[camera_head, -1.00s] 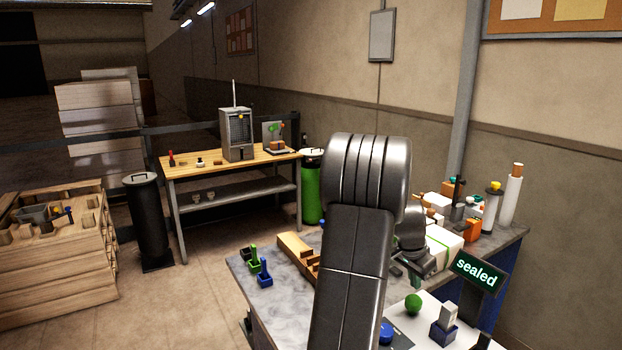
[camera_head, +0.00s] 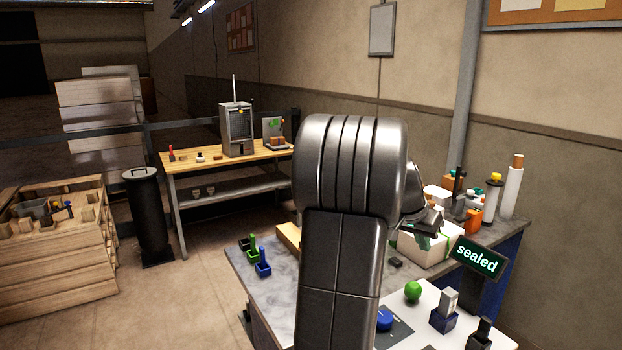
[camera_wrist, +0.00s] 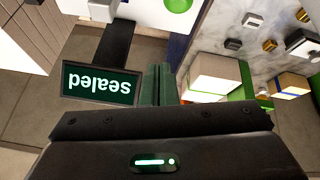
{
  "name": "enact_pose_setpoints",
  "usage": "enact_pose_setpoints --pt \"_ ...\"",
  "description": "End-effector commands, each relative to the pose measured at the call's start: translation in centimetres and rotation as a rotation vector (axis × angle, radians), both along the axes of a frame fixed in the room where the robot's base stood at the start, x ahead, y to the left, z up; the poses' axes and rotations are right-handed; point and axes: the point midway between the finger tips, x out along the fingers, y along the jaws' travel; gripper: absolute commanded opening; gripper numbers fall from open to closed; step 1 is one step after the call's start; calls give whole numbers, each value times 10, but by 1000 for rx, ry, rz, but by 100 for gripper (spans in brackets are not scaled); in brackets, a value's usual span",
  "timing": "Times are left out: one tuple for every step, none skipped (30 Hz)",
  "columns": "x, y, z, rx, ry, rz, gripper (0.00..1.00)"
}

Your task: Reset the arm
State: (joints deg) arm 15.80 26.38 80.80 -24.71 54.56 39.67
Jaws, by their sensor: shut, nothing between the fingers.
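My arm rises across the middle of the head view and hides part of the workbench (camera_head: 275,290). My gripper (camera_head: 424,240) shows just right of the arm, above a white package with a green band (camera_head: 430,252). In the wrist view my gripper's fingers (camera_wrist: 157,85) are together with nothing between them. The green "sealed" sign (camera_head: 478,257) stands to the right of the gripper; it shows upside down in the wrist view (camera_wrist: 100,83), beside the fingers. The package also shows there (camera_wrist: 213,75), apart from the fingers.
A green ball (camera_head: 412,291) and a blue holder (camera_head: 443,320) are on the white surface at the front. Small blue and green holders (camera_head: 257,258) sit at the bench's left. Bottles and boxes crowd its back right. A wooden table (camera_head: 225,160) stands farther back.

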Motion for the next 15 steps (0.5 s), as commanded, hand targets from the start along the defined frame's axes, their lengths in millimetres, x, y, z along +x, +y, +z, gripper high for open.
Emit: enact_pose_setpoints --pt "-1 -2 -8 -36 3 44 0" --pt "0 -4 -10 -59 6 71 0" --pt "0 -6 -12 -89 8 108 0" --pt "0 -6 -14 -110 11 136 0" --pt "1 -7 -16 -132 14 165 0" --pt "2 -8 -19 -160 18 205 0" --pt "2 -8 -21 -182 22 235 0" --pt "3 -8 -23 -203 24 263 0" --pt "4 -8 -25 -230 29 305 0" --pt "5 -8 -27 -251 33 336 0" --pt "5 -7 -29 -271 38 367 0" --pt "6 -6 -32 -297 43 409 0" --pt "7 -5 -35 -316 47 442 0" --pt "8 -4 -37 -336 52 475 0" --pt "9 -2 -40 -360 58 519 0"
